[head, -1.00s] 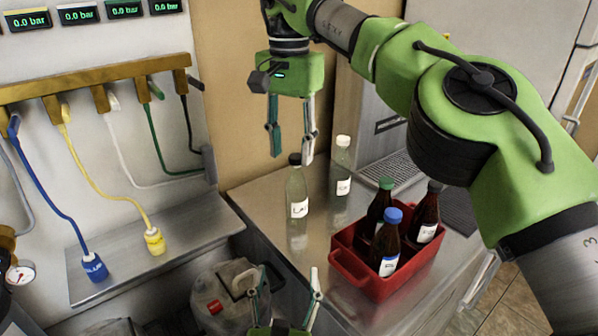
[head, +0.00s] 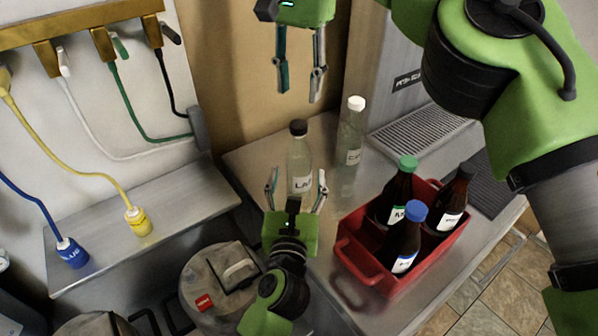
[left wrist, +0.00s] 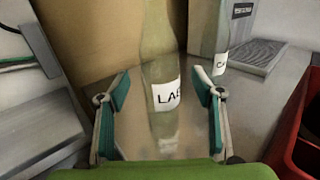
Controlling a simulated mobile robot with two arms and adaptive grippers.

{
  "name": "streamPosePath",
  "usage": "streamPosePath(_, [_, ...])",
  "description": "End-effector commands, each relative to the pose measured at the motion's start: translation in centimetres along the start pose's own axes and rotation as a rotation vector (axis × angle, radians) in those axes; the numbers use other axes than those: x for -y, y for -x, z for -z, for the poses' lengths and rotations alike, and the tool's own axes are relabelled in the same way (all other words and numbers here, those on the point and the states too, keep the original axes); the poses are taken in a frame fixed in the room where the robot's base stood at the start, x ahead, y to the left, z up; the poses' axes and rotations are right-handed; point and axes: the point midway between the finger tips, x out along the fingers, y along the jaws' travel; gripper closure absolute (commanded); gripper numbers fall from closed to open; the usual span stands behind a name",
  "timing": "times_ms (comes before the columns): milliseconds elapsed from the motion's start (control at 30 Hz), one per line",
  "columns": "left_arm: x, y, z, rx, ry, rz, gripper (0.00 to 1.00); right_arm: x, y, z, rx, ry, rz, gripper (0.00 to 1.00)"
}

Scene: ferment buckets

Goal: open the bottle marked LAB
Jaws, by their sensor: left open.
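The LAB bottle (head: 299,161) is clear glass with a black cap and a white label, upright on the steel counter (head: 250,165). It also shows in the left wrist view (left wrist: 161,45), its label reading LAB and its cap out of frame. My left gripper (head: 297,177) is open in front of the bottle. In the left wrist view the bottle shows between the two fingers (left wrist: 160,75), with a gap on each side. My right gripper (head: 300,92) is open and empty, pointing down above the black cap.
A white-capped bottle (head: 350,137) stands close on the right. A red crate (head: 352,258) with several brown bottles stands at the counter's front right. A grey-lidded bucket (head: 205,285) is below left. A steel shelf (head: 180,205) holds blue and yellow connectors.

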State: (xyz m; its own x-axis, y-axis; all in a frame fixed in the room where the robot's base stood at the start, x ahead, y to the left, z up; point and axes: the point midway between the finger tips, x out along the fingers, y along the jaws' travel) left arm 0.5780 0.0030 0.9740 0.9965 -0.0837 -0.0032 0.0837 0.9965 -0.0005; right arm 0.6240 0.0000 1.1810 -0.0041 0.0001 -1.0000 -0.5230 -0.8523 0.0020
Motion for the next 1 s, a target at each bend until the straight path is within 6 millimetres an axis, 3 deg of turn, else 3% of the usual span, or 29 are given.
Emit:
streamPosePath(233, [0.0, -3.3, 0.0, 0.001, -0.002, 0.000, 0.40, 0.0, 0.1, 0.0, 0.000, 0.001, 0.000, 0.62])
streamPosePath(633, [0.0, -4.1, 0.0, 0.000, 0.000, -0.001, 0.40, 0.0, 0.0, 0.0, 0.000, 0.000, 0.000, 0.62])
streamPosePath(667, [0.0, -4.1, 0.0, 0.000, 0.000, -0.001, 0.42, 0.0, 0.0, 0.0, 0.000, 0.000, 0.000, 0.62])
streamPosePath(867, [0.0, -4.1, 0.0, 0.000, 0.000, 0.000, 0.94, 0.0, 0.0, 0.0, 0.000, 0.000, 0.000, 0.62])
streamPosePath(900, [0.0, -4.1, 0.0, 0.000, 0.000, -0.001, 0.99, 0.0, 0.0, 0.0, 0.000, 0.000, 0.000, 0.62])
streamPosePath(1000, [0.0, -4.0, 0.0, -0.001, 0.000, -0.001, 1.00, 0.0, 0.0, 0.0, 0.000, -0.008, 0.000, 0.62])
